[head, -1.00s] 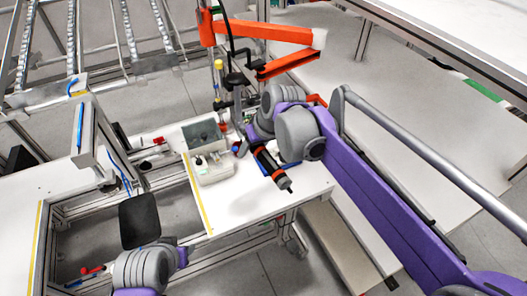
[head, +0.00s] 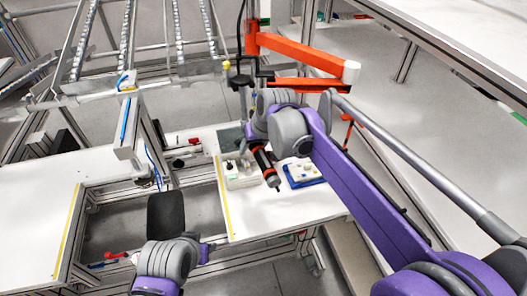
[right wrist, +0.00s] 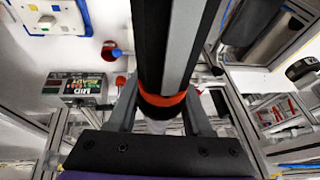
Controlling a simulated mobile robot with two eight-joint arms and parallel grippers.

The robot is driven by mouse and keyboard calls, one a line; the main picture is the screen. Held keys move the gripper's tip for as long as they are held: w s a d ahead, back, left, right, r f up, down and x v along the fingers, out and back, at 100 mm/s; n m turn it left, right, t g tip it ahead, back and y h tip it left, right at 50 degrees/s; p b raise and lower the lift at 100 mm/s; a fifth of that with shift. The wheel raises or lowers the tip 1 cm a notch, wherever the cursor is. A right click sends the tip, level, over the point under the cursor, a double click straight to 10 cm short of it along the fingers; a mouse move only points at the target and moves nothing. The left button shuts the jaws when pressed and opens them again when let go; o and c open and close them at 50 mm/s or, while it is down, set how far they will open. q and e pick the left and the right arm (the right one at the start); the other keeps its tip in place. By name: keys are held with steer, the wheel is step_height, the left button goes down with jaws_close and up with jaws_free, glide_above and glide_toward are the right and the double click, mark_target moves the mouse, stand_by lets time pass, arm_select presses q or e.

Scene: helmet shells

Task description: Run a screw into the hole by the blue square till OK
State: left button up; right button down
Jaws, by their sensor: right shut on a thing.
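My right gripper (right wrist: 160,115) is shut on a black power screwdriver with orange bands (right wrist: 165,50). In the head view the screwdriver (head: 265,166) hangs tilted over the white table, its tip pointing down and right. A white workpiece on a blue base (head: 303,173) stands just right of the tool; its holes and blue square are too small to tell. A white plate with blue edging (right wrist: 45,15) shows at the top left of the right wrist view. No screw can be made out at the tip. My left arm is at the bottom; its fingers cannot be made out.
A small display (right wrist: 82,88) reads "MID READY". A pale box (head: 240,172) stands left of the tool. An orange jointed arm (head: 295,52) stands behind. A yellow strip (head: 222,195) runs along the table's left side. The table's front is clear.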

stand_by(0.3)
arm_select(q)
steer(key=f, duration=0.1)
steer(key=s+f+b, duration=0.1)
steer(key=f+b, duration=0.1)
steer(key=shift+s+f, duration=0.15)
steer(key=shift+s, duration=0.2)
arm_select(e)
step_height(320, 180, down, 5)
steer(key=shift+f, duration=0.1)
arm_select(q)
steer(key=shift+w, duration=0.1)
